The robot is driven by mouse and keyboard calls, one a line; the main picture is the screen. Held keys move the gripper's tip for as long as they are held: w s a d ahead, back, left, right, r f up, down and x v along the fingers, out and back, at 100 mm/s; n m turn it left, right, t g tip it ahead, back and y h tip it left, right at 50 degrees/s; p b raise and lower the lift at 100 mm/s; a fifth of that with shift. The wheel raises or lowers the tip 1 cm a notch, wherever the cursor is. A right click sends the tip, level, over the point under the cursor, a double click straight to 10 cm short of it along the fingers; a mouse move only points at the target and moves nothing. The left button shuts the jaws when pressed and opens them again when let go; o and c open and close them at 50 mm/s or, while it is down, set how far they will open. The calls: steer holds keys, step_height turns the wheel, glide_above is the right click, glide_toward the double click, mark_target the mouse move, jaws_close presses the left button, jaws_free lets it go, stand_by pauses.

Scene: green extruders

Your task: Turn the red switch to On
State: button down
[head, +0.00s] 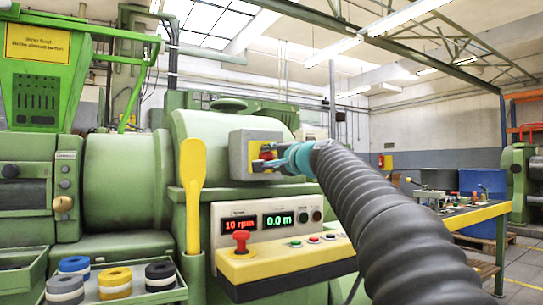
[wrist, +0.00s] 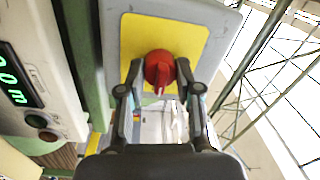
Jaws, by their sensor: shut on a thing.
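The red switch (wrist: 159,70) sits on a yellow plate (wrist: 206,40) on a grey box. In the wrist view the two fingers of my gripper (wrist: 160,75) are on either side of the red knob and shut on it. In the head view the grey switch box (head: 238,157) is on the green machine, and my gripper (head: 266,158) reaches its front from the right. There the fingers hide most of the knob, with only a little red showing. The On and Off marks cannot be read in either view.
Below the switch box is a panel with a "10 rpm" and "0.0 m" display (head: 262,222) and a red mushroom button (head: 241,240). A yellow paddle (head: 193,190) stands left of the box. A tray (head: 186,291) with coloured rings is at the lower left.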

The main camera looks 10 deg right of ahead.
steer(key=shift+m, duration=0.3)
steer(key=c, duration=0.8)
jaws_free()
steer(key=shift+s+d, duration=0.1)
steer(key=v, duration=1.2)
steer(key=s+a+f+n+g+h, duration=0.15)
steer(key=s+f, duration=0.25)
steer(key=f, duration=0.4)
steer(key=s+a+f+n+g+p, duration=0.1)
steer(key=s+a+f+n+g, duration=0.25)
steer(key=f, duration=0.45)
steer(key=s+a+f+n+g, duration=0.2)
steer(key=s+f, duration=0.3)
steer(key=f, duration=0.3)
steer(key=s+d+f+n+g+h, duration=0.1)
steer(key=s+f, duration=0.4)
steer(key=f, duration=0.1)
steer(key=s+d+f+n+g+h, duration=0.1)
steer(key=s+f+n+g+h, duration=0.1)
steer(key=s+f, duration=0.3)
steer(key=s+d+f+n+g+h+p, duration=0.1)
steer(key=s+f+n+g, duration=0.1)
steer(key=s+f, duration=0.4)
step_height(320, 180, down, 4)
steer(key=shift+s+d+r, duration=0.1)
steer(key=shift+r, duration=0.15)
